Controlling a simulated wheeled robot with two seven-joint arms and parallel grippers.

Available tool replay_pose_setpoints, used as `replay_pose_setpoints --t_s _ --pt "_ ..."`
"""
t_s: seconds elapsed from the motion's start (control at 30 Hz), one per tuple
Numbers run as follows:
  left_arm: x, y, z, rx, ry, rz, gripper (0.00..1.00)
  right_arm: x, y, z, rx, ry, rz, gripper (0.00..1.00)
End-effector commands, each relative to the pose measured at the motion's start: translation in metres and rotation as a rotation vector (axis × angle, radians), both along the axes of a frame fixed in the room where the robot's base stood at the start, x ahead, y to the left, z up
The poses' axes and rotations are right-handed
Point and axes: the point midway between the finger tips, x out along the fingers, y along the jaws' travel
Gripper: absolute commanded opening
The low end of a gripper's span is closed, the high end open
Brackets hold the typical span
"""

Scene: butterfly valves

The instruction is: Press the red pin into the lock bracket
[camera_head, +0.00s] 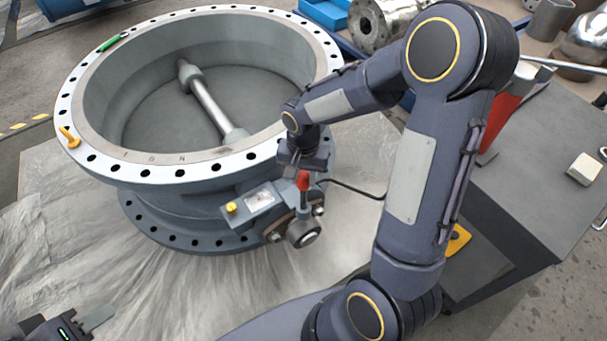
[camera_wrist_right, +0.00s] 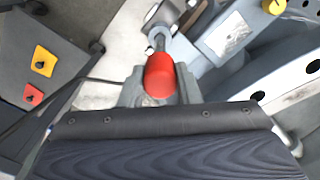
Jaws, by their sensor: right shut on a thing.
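The red pin (camera_head: 303,181) stands at the side of the large grey butterfly valve, above a round metal fitting on the valve's flank. In the right wrist view the rounded red head of the pin (camera_wrist_right: 160,76) sits between my fingers. My right gripper (camera_head: 302,168) is shut on the pin, reaching it from above; its fingertips show in the right wrist view (camera_wrist_right: 158,84). The lock bracket (camera_head: 303,206) appears to be the metal part below the red head; how deep the pin sits in it I cannot tell. My left gripper (camera_head: 92,322) is only partly in view, far from the pin.
The valve body (camera_head: 180,172) fills the left and middle, with a green marker (camera_head: 111,43) and an orange piece (camera_head: 68,137) on its rim. A yellow knob (camera_head: 232,208) sits beside the pin. A grey cabinet (camera_head: 540,170) stands right. A black cable (camera_head: 352,188) runs nearby.

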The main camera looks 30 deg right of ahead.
Motion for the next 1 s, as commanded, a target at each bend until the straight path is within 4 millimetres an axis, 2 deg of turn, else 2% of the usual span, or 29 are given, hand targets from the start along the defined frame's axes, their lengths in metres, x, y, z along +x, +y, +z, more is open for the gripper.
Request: replay_pose_setpoints --t_s 1.0 --pt "0.000 0.000 -0.027 0.000 0.000 0.000 0.36 0.000 0.000 -0.032 0.000 0.000 0.000 0.07"
